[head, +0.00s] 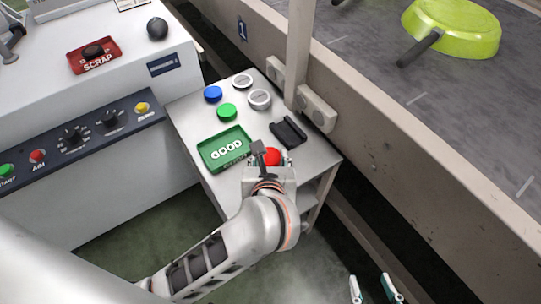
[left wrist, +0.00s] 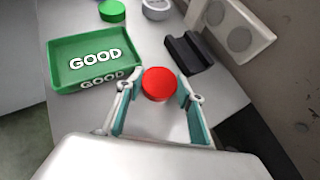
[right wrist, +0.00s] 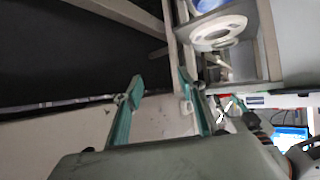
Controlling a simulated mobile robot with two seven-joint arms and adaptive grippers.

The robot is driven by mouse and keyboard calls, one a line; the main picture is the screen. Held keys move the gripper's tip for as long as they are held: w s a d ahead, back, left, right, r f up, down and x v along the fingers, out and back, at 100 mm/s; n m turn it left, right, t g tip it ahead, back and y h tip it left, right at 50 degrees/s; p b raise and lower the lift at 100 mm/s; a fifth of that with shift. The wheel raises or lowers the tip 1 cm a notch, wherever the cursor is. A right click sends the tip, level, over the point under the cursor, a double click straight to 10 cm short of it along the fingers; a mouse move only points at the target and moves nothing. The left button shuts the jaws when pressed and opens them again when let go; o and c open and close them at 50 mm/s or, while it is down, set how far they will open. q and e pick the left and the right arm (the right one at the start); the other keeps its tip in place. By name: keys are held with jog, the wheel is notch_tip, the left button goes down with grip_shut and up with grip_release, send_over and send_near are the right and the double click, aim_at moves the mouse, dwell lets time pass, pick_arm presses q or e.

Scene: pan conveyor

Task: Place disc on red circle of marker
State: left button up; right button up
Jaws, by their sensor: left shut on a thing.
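A round red disc-like piece (head: 272,156) is at the front of the small grey side table. It also shows in the left wrist view (left wrist: 159,84), between the fingertips. My left gripper (left wrist: 157,88) is shut on this red piece, one finger on each side. I cannot tell whether the piece touches the table. A green disc (head: 227,111), a blue disc (head: 213,94) and two grey-white round pieces (head: 260,99) (head: 243,81) stand further back on the table. My right gripper (head: 374,288) is open and empty at the bottom, away from the table. No separate red circle is distinguishable.
A green GOOD tray (head: 205,152) lies left of the red piece, and a black holder (head: 288,132) right of it. A post (head: 300,55) and the conveyor wall (head: 400,130) border the table. A lime pan (head: 455,28) is on the conveyor. The control console (head: 75,150) stands left.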

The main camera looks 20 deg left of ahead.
pick_arm(q)
jog(key=shift+f, duration=0.25)
jog(key=o, duration=1)
jog(key=shift+r, duration=0.1)
